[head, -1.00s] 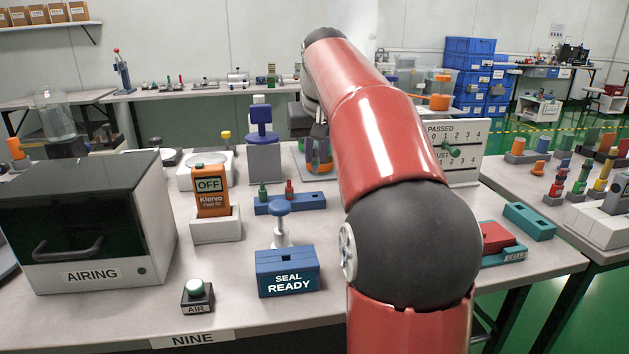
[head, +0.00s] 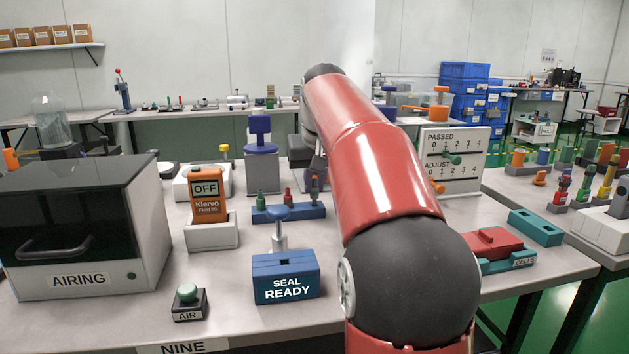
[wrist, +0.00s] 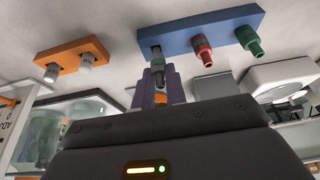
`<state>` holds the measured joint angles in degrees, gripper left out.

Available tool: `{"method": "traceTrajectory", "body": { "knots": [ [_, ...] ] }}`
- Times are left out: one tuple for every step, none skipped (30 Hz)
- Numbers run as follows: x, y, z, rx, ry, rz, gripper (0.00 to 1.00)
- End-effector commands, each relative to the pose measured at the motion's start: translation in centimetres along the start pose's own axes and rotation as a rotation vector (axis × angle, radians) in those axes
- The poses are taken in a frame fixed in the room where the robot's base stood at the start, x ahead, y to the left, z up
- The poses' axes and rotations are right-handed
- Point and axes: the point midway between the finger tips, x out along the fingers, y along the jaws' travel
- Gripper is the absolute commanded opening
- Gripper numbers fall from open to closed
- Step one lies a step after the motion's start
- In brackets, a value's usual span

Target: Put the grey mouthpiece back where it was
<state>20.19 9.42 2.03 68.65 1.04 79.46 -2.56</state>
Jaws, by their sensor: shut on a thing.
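The grey mouthpiece (wrist: 157,72) is between the fingers of my gripper (wrist: 160,90), which is shut on it. The wrist view shows it at the end hole of the blue rack (wrist: 198,34), its end over or at the hole; I cannot tell whether it is seated. In the head view, my gripper (head: 317,168) is over the right end of the blue rack (head: 292,213), partly hidden by my arm. A green mouthpiece (head: 261,202) and a red mouthpiece (head: 288,197) stand in the same rack.
An orange rack (wrist: 88,48) with two grey pieces lies beside the blue rack in the wrist view. In the head view, the SEAL READY block (head: 285,280) stands in front, and the orange Kiervo meter (head: 207,196) is left. A PASSED board (head: 455,150) stands right.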

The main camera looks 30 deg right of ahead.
Motion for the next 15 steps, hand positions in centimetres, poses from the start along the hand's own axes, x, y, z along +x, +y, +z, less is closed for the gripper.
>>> {"method": "traceTrajectory", "body": {
  "knots": [
    [0.23,-0.01,0.1,0.0,0.0,0.0,0.0],
    [0.32,-0.01,0.14,0.0,0.0,0.0,0.0],
    [0.43,-0.01,0.19,0.0,0.0,0.0,0.0],
    [0.49,-0.01,0.21,0.0,0.0,0.0,0.0],
    [0.49,-0.01,0.21,0.0,0.0,0.0,0.0],
    [0.45,-0.01,0.19,0.0,0.0,0.0,0.0],
    [0.44,-0.01,0.18,0.0,0.0,0.0,0.0],
    [0.43,-0.01,0.18,0.0,0.0,0.0,0.17],
    [0.43,-0.01,0.18,0.0,0.0,0.0,0.22],
    [0.43,-0.01,0.18,0.0,0.0,0.0,0.26],
    [0.43,-0.01,0.18,0.0,0.0,0.0,0.3],
    [0.42,-0.01,0.18,0.0,0.0,0.0,0.35],
    [0.42,0.0,0.18,0.0,0.0,0.0,0.35],
    [0.42,0.0,0.19,0.0,0.0,0.0,0.35],
    [0.42,0.0,0.19,0.0,0.0,0.0,0.35]
  ]
}}
